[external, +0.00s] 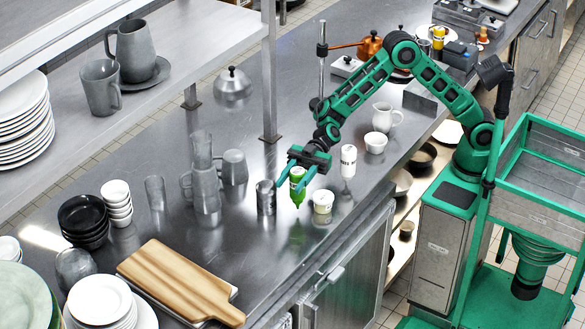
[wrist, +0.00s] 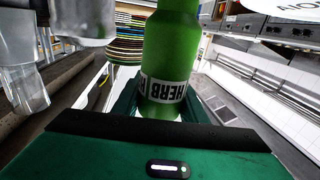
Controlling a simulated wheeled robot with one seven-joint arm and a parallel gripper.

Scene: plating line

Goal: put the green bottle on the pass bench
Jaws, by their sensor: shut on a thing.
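The green bottle (external: 297,187) is between the fingers of my gripper (external: 303,172), over the front part of the steel counter (external: 275,247). My gripper is shut on it. In the wrist view the bottle (wrist: 172,55) fills the middle, with a white band lettered HERB low in the picture near the fingers. It looks roughly vertical. I cannot tell for sure whether its lower end touches the counter. Which surface is the pass bench is not marked in the frames.
A metal cup (external: 266,198) stands close left of the bottle, a small pale tub (external: 322,207) close right. A white bottle (external: 348,161) stands farther right. Grey pitchers and cups (external: 205,180) stand left. A wooden board (external: 180,283) lies front left. A raised shelf (external: 190,40) overhangs the back.

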